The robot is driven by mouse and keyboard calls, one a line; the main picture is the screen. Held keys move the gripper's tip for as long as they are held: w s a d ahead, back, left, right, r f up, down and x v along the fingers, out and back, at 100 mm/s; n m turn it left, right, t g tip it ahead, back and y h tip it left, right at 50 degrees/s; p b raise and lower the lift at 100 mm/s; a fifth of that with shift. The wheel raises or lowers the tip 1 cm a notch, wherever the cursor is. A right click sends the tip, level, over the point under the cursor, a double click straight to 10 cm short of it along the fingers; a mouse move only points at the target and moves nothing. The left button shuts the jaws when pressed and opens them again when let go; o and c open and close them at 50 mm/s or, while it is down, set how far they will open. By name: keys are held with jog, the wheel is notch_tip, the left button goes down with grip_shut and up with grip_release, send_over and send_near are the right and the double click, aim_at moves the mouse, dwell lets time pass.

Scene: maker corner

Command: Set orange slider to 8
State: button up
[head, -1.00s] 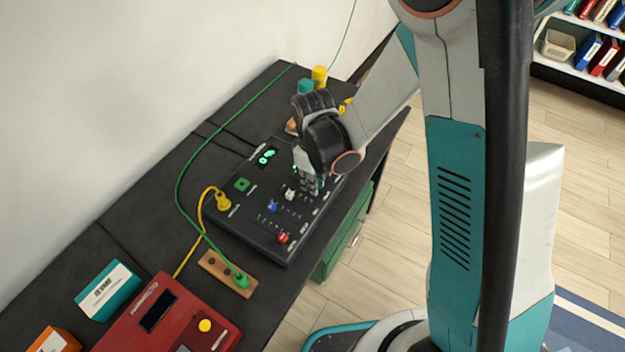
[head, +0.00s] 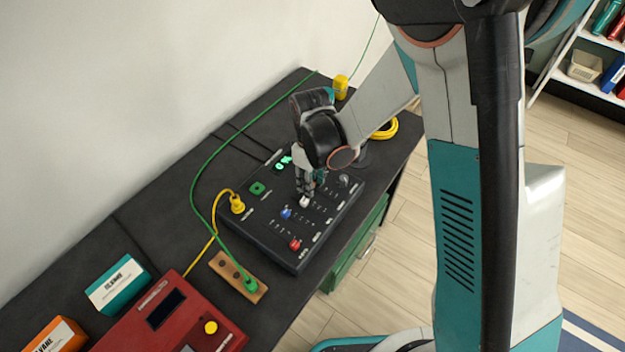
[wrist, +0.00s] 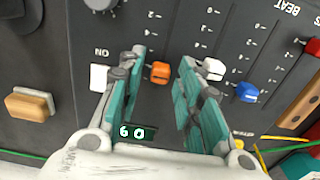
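The orange slider knob (wrist: 160,72) shows in the wrist view between the two teal-padded fingers of my gripper (wrist: 162,62). The gripper is open, with a visible gap on both sides of the knob. Its scale has small numbers, partly cut off at the top, so I cannot read the knob's exact value. In the head view my gripper (head: 306,194) points down over the black control panel (head: 283,246) and hides the orange knob. A lit display (wrist: 137,133) shows two digits between the finger bases.
Beside the orange knob are a white knob (wrist: 211,69), a blue knob (wrist: 247,92) and a red knob (wrist: 313,47). A white switch (wrist: 99,77) lies by the other finger. A yellow plug (head: 237,204) and green cable (head: 193,185) lie left of the panel.

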jog(key=shift+r, duration=0.1)
notch_tip(320, 180, up, 12)
dwell(0.7)
dwell(0.3)
jog(key=w+d+r+m+t+p, duration=0.1)
jog(key=d+r+m+t, duration=0.15)
jog(key=d+r, duration=0.65)
jog(key=s+d+r+m+t, duration=0.2)
jog(key=s+d+m, duration=0.2)
jog(key=s, duration=0.4)
jog(key=s+d+r+m+t+b, duration=0.1)
jog(key=s+d+m, duration=0.3)
jog(key=s, duration=0.5)
jog(key=shift+s+d+r+t, duration=0.15)
jog(key=shift+d+r+t, duration=0.2)
jog(key=shift+d+t, duration=0.45)
